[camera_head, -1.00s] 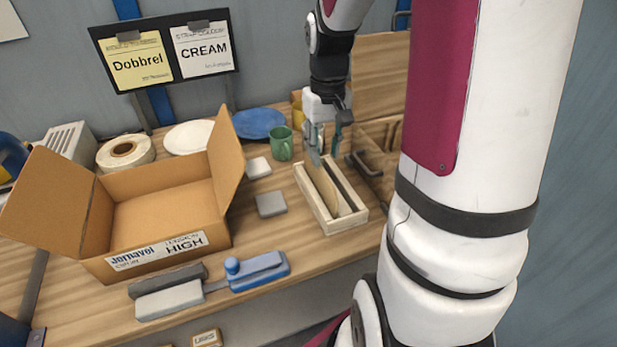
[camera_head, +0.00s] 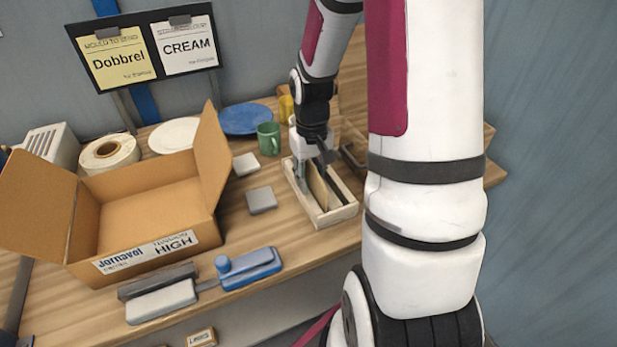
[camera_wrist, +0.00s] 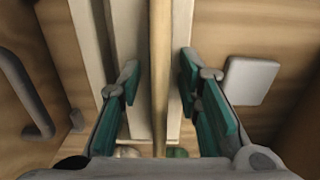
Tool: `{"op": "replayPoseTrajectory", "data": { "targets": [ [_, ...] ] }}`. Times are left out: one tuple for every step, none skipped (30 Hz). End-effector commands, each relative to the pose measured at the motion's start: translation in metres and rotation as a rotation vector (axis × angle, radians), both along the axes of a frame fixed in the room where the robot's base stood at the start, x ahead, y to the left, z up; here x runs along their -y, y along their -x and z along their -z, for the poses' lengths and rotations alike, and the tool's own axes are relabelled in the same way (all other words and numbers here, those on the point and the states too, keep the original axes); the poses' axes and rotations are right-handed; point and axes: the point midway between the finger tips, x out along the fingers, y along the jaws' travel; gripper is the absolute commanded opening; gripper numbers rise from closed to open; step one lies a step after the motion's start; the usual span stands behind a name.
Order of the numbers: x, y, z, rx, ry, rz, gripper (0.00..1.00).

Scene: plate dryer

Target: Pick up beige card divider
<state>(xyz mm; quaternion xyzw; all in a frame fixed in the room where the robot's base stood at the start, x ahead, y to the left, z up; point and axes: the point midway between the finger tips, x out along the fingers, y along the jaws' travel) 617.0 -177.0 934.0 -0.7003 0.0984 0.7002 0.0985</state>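The beige card divider (camera_head: 317,187) stands upright on edge in a pale wooden tray (camera_head: 334,217) on the bench. In the wrist view the divider (camera_wrist: 159,60) shows edge-on as a thin tan strip. My gripper (camera_head: 312,168) is low over the back part of the tray in the head view. In the wrist view my gripper (camera_wrist: 158,90) is open, with its green-padded fingers on either side of the divider and a gap on each side. A dark strip lies beside the divider in the tray. The fingertips are partly hidden in the head view.
An open cardboard box (camera_head: 150,205) stands left of the tray. A green mug (camera_head: 268,138) and a blue plate (camera_head: 246,118) are behind. A blue-handled tool (camera_head: 250,268) lies at the front. A wooden box with a handle is right of the tray.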

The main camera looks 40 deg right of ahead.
Motion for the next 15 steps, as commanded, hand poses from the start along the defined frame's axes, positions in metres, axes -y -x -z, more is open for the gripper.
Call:
{"op": "replayPoseTrajectory", "data": {
  "targets": [
    [0.0,0.0,-0.0003,0.0,0.0,0.0,0.32],
    [0.0,0.0001,-0.0003,0.0,0.0,0.0,0.32],
    [0.0,0.0001,-0.0004,0.0,0.0,0.0,0.32],
    [0.0001,0.0001,-0.0004,0.0,0.0,0.0,0.25],
    [0.0,0.0001,-0.0005,0.0,0.0,0.0,0.18],
    [0.0,0.0001,-0.0005,0.0,0.0,0.0,0.09],
    [0.0,0.0001,-0.0005,0.0,0.0,0.0,0.02],
    [0.0,0.0001,-0.0006,0.0,0.0,0.001,0.0],
    [0.0,0.0001,-0.0006,0.0,0.0,0.0,0.0],
    [0.0001,0.0001,-0.0006,0.0,0.0,0.001,0.0],
    [0.0,0.0001,-0.0006,0.0,0.0,0.001,0.0],
    [0.0,0.0001,-0.0006,0.0,0.0,0.001,0.0],
    [0.0001,0.0,-0.0007,0.0,0.0,0.001,0.0],
    [0.0,0.0,-0.0008,0.0,0.0,0.001,0.0],
    [0.0001,-0.0001,-0.0008,0.0,0.0,0.001,0.0]
  ]
}}
